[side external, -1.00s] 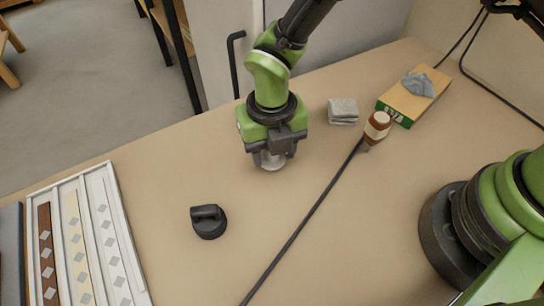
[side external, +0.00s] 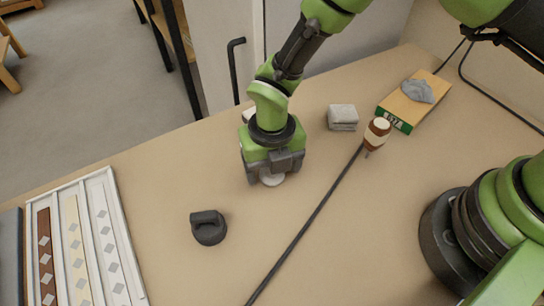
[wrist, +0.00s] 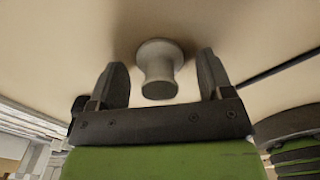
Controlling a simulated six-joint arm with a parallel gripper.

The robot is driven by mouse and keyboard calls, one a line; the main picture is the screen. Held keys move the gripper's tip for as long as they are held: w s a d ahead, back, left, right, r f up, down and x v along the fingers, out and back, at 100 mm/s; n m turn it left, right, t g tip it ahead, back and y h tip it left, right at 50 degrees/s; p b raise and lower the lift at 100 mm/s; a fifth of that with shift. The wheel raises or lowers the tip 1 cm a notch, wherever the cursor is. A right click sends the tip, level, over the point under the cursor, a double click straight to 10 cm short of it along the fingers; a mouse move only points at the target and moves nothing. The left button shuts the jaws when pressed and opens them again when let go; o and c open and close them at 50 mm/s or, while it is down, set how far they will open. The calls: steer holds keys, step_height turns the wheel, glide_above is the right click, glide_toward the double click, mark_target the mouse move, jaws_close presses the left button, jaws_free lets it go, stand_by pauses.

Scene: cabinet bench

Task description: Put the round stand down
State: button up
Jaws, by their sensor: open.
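The round stand (wrist: 158,72) is pale grey, with a narrow waist and a wider flange. In the wrist view it is between the two dark fingers of my gripper (wrist: 161,62), with a visible gap on either side. My gripper is open and around the stand, and its flange appears to be against the bench.
A dark round piece with a handle (side external: 208,228) lies front left of my gripper. A white tray (side external: 126,243) of patterned strips is at the left. A black cable crosses the bench.

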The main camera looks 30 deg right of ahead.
steer(key=d+r+m+t+y, duration=0.1)
steer(key=d+r+m, duration=0.3)
steer(key=r, duration=0.7)
steer(key=d+r+m+t, duration=0.1)
steer(key=d+r+m, duration=0.1)
steer(key=r+m, duration=0.65)
steer(key=s+d+r+m+t, duration=0.1)
steer(key=s+d+r+m, duration=0.2)
steer(key=m, duration=0.5)
steer(key=s+d+r+m+t, duration=0.2)
steer(key=s+d+r+m, duration=0.2)
steer(key=m, duration=0.4)
steer(key=s+d+r+m+t+y, duration=0.1)
steer(key=s+d+r+m+t, duration=0.1)
steer(key=s+d+r+m, duration=0.2)
steer(key=s+m, duration=0.3)
steer(key=m, duration=0.2)
steer(key=shift+s+d+r, duration=0.15)
steer(key=shift+s+d, duration=0.2)
steer(key=shift+d, duration=0.05)
